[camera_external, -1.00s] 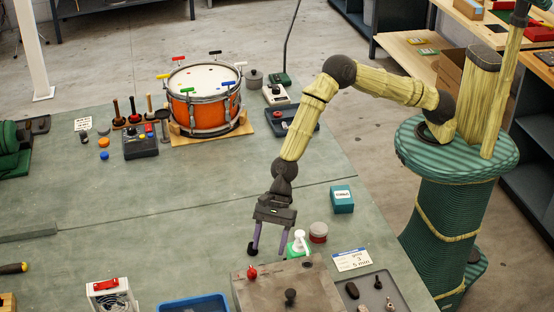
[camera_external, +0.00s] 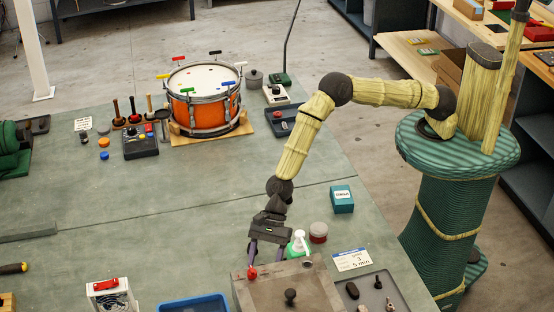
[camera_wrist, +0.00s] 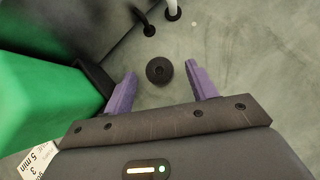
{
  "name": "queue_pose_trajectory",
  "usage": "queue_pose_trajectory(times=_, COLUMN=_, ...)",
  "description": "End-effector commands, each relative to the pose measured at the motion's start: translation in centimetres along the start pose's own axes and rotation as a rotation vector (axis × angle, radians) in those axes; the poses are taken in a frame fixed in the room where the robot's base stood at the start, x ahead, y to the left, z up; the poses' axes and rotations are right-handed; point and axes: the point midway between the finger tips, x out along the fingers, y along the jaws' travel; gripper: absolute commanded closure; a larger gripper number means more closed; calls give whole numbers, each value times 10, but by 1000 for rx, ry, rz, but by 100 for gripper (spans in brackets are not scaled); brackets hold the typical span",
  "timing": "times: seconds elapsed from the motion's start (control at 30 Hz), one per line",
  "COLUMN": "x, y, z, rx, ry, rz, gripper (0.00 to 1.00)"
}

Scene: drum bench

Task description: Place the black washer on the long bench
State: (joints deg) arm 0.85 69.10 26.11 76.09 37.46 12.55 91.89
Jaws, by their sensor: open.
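In the external view my gripper (camera_external: 266,255) points down over the near part of the large green bench top (camera_external: 150,215), beside a grey-brown box. I cannot make out the washer in the external view; the gripper probably hides it.
A white-and-green bottle (camera_external: 299,243) stands close right of my gripper; a large green shape (camera_wrist: 45,95) fills the wrist view's left side. A red knob (camera_external: 252,272) sits on the grey-brown box (camera_external: 316,288). The drum (camera_external: 204,100) stands farther back. The bench's middle is clear.

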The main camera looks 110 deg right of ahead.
Motion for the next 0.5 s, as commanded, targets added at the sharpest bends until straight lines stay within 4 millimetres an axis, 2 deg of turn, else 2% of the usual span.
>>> queue_pose_trajectory(times=0.33, x=0, y=0, z=0, rx=0, ry=0, rz=0, gripper=43)
queue_pose_trajectory(times=0.37, x=0, y=0, z=0, rx=0, ry=0, rz=0, gripper=47)
queue_pose_trajectory(times=0.5, x=0, y=0, z=0, rx=0, ry=0, rz=0, gripper=74)
